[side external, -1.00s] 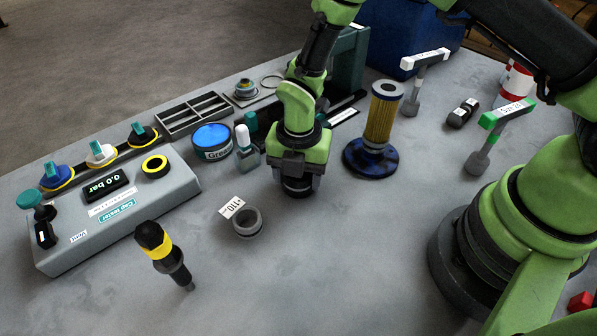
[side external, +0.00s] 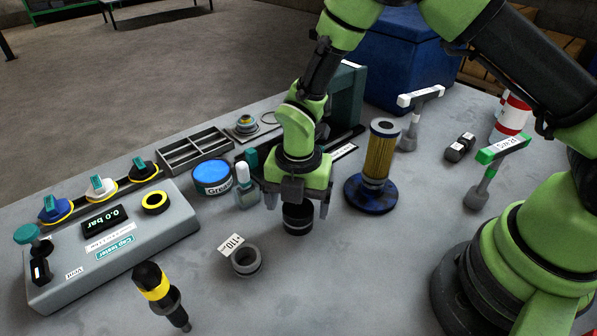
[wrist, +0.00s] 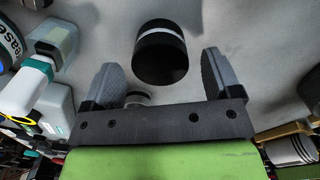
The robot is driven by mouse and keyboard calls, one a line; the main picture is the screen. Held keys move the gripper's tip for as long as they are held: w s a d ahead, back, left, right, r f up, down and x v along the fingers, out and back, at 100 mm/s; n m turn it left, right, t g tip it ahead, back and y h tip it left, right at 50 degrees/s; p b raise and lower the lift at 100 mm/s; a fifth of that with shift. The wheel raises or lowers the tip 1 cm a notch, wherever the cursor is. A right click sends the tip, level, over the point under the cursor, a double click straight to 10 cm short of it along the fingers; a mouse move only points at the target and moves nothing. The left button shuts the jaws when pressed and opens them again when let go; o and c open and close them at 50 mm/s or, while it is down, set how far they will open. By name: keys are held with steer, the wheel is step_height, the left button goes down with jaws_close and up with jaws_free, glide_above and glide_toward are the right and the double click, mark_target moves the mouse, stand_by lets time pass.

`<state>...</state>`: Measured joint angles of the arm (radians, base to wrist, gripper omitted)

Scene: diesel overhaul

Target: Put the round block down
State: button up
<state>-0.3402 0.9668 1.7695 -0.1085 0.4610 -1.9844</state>
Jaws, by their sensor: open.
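The round block (side external: 297,219) is a short black cylinder with a thin pale band. It appears to stand upright on the grey table, left of the blue-based filter. My gripper (side external: 297,204) is open just above it, with one finger on each side. In the wrist view the block (wrist: 161,58) shows between and beyond the spread fingers of my gripper (wrist: 162,72), with gaps on both sides. The gripper hides part of the block's top in the side view.
A grey ring with a white tag (side external: 246,261) lies to the left front. The yellow filter on its blue base (side external: 370,194) stands close on the right. A small bottle (side external: 245,186) and grease tin (side external: 212,177) are to the left. The table in front is clear.

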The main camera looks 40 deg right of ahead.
step_height(320, 180, up, 10)
steer(key=f, duration=0.1)
step_height(320, 180, up, 8)
steer(key=m+t, duration=0.2)
steer(key=m, duration=0.5)
glide_above(299, 207)
steer(key=s+d, duration=0.2)
steer(key=d, duration=0.1)
steer(key=s+d+r+m+t+y, duration=0.1)
steer(key=s+r+m, duration=0.4)
steer(key=m, duration=0.6)
steer(key=s+d+r+m+t+y, duration=0.1)
steer(key=s+d+r+m+t, duration=0.3)
steer(key=s+m, duration=0.5)
steer(key=shift+s+r+m, duration=0.3)
steer(key=shift+r+m, duration=0.55)
steer(key=shift+m, duration=0.35)
steer(key=shift+d, duration=0.1)
